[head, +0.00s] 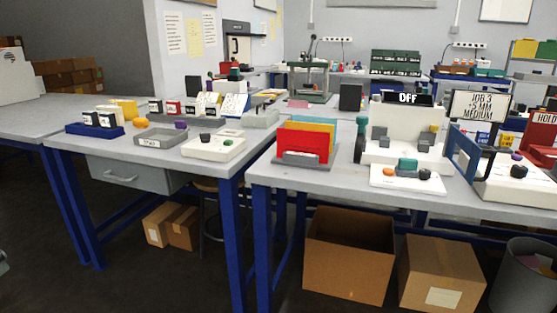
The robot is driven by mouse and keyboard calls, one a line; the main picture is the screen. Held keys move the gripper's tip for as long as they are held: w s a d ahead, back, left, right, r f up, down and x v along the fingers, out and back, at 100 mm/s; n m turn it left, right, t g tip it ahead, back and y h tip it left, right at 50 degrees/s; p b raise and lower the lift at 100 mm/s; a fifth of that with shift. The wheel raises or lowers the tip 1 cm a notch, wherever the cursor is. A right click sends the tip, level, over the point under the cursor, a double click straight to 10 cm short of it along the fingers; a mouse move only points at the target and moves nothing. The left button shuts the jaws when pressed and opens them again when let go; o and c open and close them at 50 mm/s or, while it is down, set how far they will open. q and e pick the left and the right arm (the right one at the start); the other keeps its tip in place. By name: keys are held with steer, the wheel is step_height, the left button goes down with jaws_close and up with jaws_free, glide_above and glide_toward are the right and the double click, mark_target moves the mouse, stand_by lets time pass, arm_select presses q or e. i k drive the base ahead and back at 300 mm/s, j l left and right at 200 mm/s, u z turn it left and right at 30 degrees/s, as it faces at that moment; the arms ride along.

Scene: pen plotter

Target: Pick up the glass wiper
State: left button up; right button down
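I cannot make out a glass wiper for certain among the small items on the benches. The left bench (75,147) carries a blue tray (95,131) with black items, a grey tray (160,138) and a white control box (213,147) with knobs. The right bench (335,181) carries a white machine (400,140) with an "OFF" sign and a white panel (408,178) with coloured knobs. Neither of my grippers shows clearly in the head view.
Red, yellow and blue folders (303,142) stand near the right bench's left end. A stool (207,185) stands under the left bench.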

mark_target(406, 168)
steer(key=i+z, duration=0.1)
steer(key=z, duration=1.45)
steer(key=i+j+z, duration=0.1)
steer(key=j+z, duration=0.15)
steer(key=z, duration=0.15)
steer(key=i+j+z, duration=0.1)
steer(key=j+z, duration=0.15)
steer(key=z, duration=0.2)
steer(key=j+z, duration=0.25)
steer(key=z, duration=0.15)
steer(key=k+j+z, duration=0.1)
steer(key=j+z, duration=0.3)
steer(key=j, duration=1.2)
